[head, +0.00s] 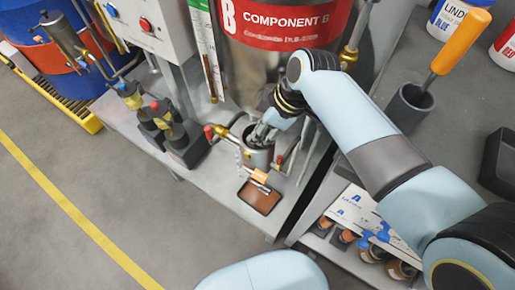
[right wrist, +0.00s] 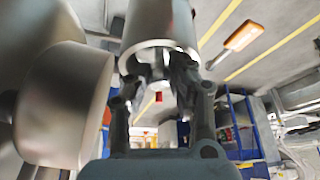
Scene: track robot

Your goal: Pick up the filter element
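My right gripper (head: 262,134) points down into the open top of a small metal cup-shaped housing (head: 259,157) on the grey bench. In the right wrist view the fingers (right wrist: 160,72) reach into the open end of the metal cylinder (right wrist: 160,25), on both sides of something dark and light inside. I cannot make out the filter element clearly; the cylinder wall and my fingers hide the inside. I cannot tell whether the fingers grip anything. My left gripper is not in view.
A large steel tank (head: 262,70) with a red label stands close behind. A dark cup (head: 408,108) holds an orange-handled tool at right.

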